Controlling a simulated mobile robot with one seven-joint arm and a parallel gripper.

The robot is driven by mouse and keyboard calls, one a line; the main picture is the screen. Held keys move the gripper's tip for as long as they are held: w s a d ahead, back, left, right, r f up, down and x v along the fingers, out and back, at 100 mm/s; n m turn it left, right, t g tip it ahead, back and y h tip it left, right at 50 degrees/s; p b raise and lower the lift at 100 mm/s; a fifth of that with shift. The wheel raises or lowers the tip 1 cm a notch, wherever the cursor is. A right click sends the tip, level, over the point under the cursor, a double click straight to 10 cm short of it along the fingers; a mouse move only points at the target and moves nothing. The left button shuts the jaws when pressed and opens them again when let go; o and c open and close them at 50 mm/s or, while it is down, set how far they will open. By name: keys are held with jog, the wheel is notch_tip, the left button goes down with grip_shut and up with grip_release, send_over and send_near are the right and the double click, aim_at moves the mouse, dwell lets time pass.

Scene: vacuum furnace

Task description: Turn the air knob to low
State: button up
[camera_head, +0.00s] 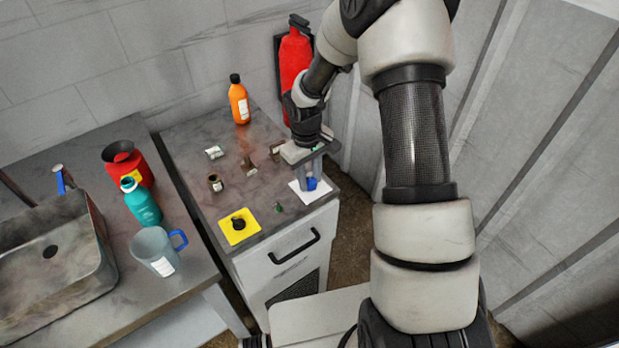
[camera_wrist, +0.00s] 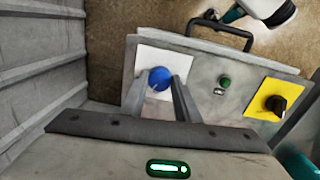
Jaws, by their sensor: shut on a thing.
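The likely air knob is a blue knob (camera_head: 311,184) on a white square plate (camera_head: 322,191) at the right front of the cabinet top. My gripper (camera_head: 310,180) points down at it. In the wrist view the blue knob (camera_wrist: 160,79) sits between my two fingertips (camera_wrist: 158,82), and the fingers are shut on it. The white plate (camera_wrist: 183,66) shows around it. The knob's pointer and any markings are too small or hidden to read.
A black knob on a yellow plate (camera_head: 230,231) and a small green button (camera_head: 279,208) share the cabinet top. A brown jar (camera_head: 214,182) and orange bottle (camera_head: 239,101) stand there too. A red extinguisher (camera_head: 293,60) is behind my gripper; a ribbed wall is at the right.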

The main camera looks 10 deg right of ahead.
aim_at(309, 184)
jog(key=n, duration=0.5)
jog(key=shift+n+p, duration=0.3)
jog(key=shift+n, duration=0.1)
dwell(0.4)
jog(key=o, duration=1)
jog(key=shift+o, duration=0.2)
notch_tip(309, 184, up, 18)
jog(key=shift+s+a+f, duration=0.2)
jog(key=shift+s+f, duration=0.05)
jog(key=shift+s, duration=0.2)
